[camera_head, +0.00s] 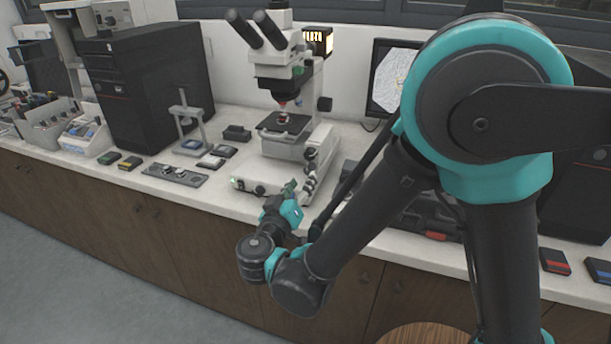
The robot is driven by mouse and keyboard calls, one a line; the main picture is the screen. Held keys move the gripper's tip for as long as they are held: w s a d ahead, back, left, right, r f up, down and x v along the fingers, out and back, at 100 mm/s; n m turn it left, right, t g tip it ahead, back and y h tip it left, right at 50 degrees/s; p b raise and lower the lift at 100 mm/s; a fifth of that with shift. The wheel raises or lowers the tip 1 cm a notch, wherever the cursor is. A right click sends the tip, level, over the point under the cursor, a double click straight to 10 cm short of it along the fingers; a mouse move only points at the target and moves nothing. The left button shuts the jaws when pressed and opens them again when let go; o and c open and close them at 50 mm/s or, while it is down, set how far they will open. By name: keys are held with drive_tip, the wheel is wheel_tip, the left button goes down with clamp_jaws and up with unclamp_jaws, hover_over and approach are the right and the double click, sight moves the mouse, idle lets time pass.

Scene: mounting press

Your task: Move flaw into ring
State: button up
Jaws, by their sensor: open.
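A white microscope (300,147) stands on the bench, with a dark stage (284,124) and a small specimen (283,118) on it under the objective. Knobs (310,166) show on the right side of its base. The monitor (398,82) behind shows a pale, textured grey picture, and my arm covers its right part. No flaw or ring can be made out on it at this size. My gripper (291,189) is open at the front of the microscope base, close to the lower knobs. Its fingers are small and partly hidden, and I cannot tell whether they touch a knob.
A black computer tower (149,87) stands at the left. A small press stand (187,112), a flat grey plate (174,175) and small boxes (128,162) lie left of the microscope. A dark case (432,218) is behind my arm. A round stool (428,334) stands below.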

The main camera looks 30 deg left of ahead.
drive_tip(key=s, duration=0.6)
drive_tip(key=shift+s+d, duration=0.3)
drive_tip(key=shift+d, duration=0.1)
idle(0.8)
